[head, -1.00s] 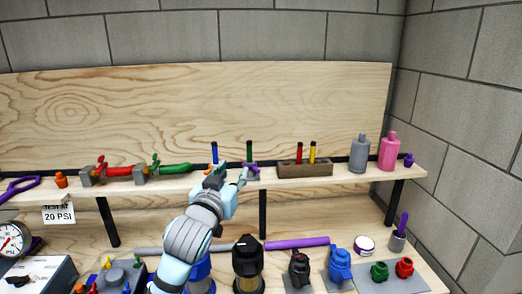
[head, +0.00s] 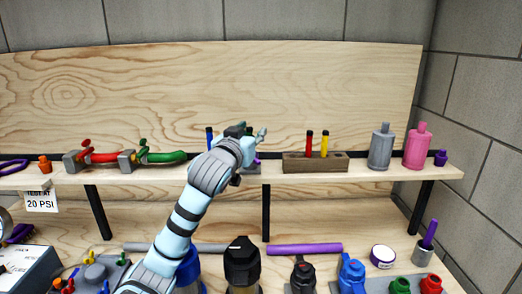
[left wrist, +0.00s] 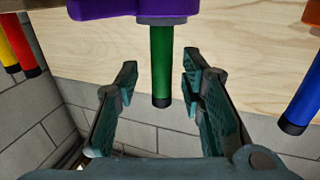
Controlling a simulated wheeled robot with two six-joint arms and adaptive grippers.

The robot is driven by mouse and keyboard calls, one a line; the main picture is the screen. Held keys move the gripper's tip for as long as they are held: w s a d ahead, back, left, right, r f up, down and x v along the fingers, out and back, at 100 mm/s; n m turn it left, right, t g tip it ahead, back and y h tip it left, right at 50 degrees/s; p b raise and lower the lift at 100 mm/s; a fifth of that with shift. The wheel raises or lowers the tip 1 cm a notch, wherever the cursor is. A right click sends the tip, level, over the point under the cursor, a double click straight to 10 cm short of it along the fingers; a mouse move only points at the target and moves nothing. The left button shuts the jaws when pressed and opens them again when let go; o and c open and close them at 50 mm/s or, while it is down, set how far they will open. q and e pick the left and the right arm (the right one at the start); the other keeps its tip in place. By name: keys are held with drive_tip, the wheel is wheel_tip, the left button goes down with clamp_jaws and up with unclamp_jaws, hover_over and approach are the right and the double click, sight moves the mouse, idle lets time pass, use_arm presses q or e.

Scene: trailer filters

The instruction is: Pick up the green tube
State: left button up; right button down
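The green tube (left wrist: 161,62) has a dark cap at its end and stands in a purple holder (left wrist: 105,8), seen inverted in the left wrist view. My left gripper (left wrist: 158,90) is open, with one finger on each side of the tube and visible gaps between. In the head view my left gripper (head: 250,133) is at the shelf and hides the green tube. Only a bit of the purple holder (head: 257,161) shows beside it. My right gripper is not in view.
A blue tube (head: 209,138) stands just left of my gripper. A wooden block (head: 315,163) with a red tube (head: 309,143) and a yellow tube (head: 324,144) is to the right. The wooden back panel (head: 330,85) rises behind the shelf.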

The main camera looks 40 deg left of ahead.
use_arm(q)
drive_tip(key=shift+s+r, duration=0.25)
drive_tip(key=shift+s, duration=0.25)
clamp_jaws()
drive_tip(key=shift+w, duration=0.15)
